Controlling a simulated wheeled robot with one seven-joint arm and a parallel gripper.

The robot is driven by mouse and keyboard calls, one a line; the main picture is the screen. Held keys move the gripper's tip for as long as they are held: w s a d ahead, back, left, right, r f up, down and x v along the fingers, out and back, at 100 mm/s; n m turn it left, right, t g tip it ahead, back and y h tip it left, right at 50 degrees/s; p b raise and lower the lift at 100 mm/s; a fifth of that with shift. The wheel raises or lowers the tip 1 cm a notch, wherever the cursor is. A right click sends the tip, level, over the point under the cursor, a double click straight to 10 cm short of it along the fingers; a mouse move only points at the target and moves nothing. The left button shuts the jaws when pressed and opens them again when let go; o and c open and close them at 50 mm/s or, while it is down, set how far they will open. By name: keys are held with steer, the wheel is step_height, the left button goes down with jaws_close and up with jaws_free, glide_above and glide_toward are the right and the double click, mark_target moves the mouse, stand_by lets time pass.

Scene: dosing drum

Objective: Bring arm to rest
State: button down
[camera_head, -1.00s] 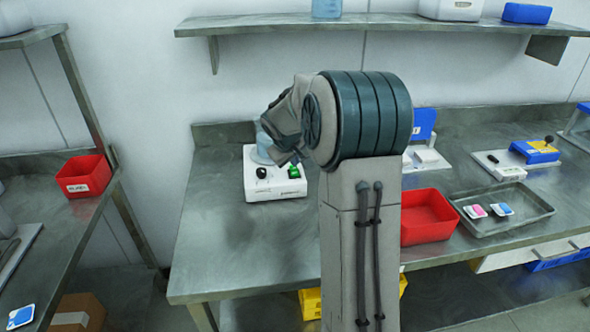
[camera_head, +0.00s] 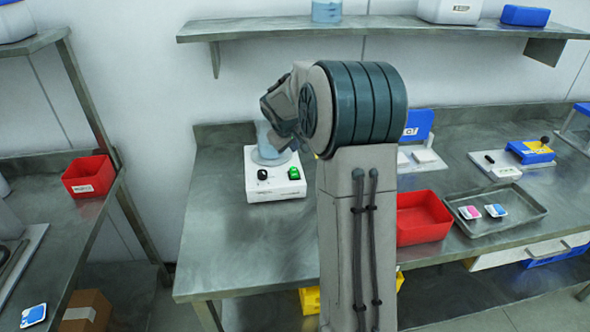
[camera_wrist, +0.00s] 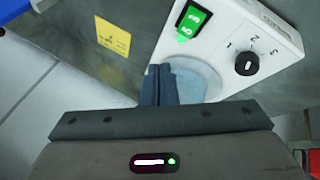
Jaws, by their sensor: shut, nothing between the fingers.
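My arm stands in the middle of the head view, bent over toward the bench, with its wrist (camera_head: 283,108) above a white device (camera_head: 273,187). The device has a black knob (camera_head: 262,174), a green switch (camera_head: 294,173) and a pale blue round part on top. In the wrist view my gripper (camera_wrist: 160,72) is shut and empty, its fingers beside or over the pale blue disc (camera_wrist: 198,80). The green switch (camera_wrist: 191,21) and the numbered knob (camera_wrist: 247,63) are beyond the fingertips. The fingers are not clear in the head view.
A steel bench (camera_head: 235,255) carries a red bin (camera_head: 422,218) and a metal tray (camera_head: 520,222) with two small packs to the right of my arm. A wall shelf (camera_head: 400,28) runs above. Another red bin (camera_head: 89,177) stands on the left bench. Bench left of the device is clear.

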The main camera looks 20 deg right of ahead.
stand_by(0.4)
steer(key=s+a+r+m+y, duration=0.1)
steer(key=s+a+r, duration=0.1)
steer(key=s+a, duration=0.45)
steer(key=s+a+r, duration=0.3)
steer(key=s, duration=0.6)
steer(key=s+a+f+y, duration=0.1)
steer(key=s+a, duration=0.1)
steer(key=s, duration=0.4)
steer(key=s+a+f+m+g+y, duration=0.1)
steer(key=s+a, duration=0.2)
steer(key=s, duration=0.3)
steer(key=s+a+f+y, duration=0.1)
steer(key=s+a, duration=0.2)
steer(key=s, duration=0.3)
steer(key=shift+s+a+g, duration=0.2)
steer(key=shift+a+g, duration=0.05)
steer(key=shift+g, duration=0.15)
